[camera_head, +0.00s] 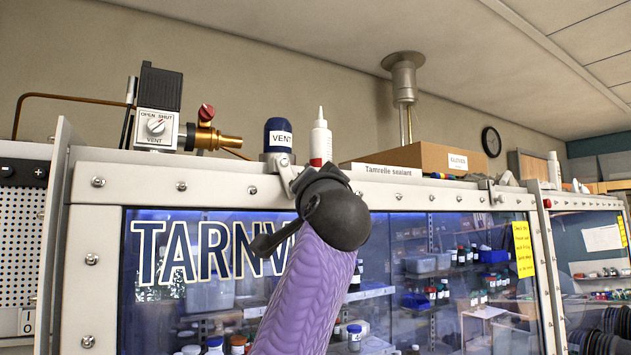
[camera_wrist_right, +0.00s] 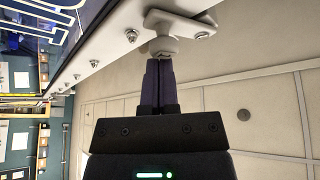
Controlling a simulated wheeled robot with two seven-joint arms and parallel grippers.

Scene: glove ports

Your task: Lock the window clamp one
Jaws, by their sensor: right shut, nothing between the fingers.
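The window (camera_head: 430,270) is a glass panel in a pale bolted frame with large white-outlined letters on it. A metal clamp (camera_head: 283,174) sits on the frame's top edge in the head view, partly hidden by my arm. In the right wrist view the pale grey clamp (camera_wrist_right: 190,18) shows a lever and a rounded knob. My right gripper (camera_wrist_right: 161,64) is shut and empty, its dark fingertips at the knob; I cannot tell whether they touch. A second clamp (camera_head: 494,192) sits farther right. My left gripper is not in view.
On top stand a vent switch box (camera_head: 157,122), a brass valve (camera_head: 210,137), a blue-capped vent (camera_head: 278,136), a white bottle (camera_head: 320,140) and a cardboard box (camera_head: 415,157). Bolts line the frame. A yellow notice (camera_head: 523,249) is on the glass.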

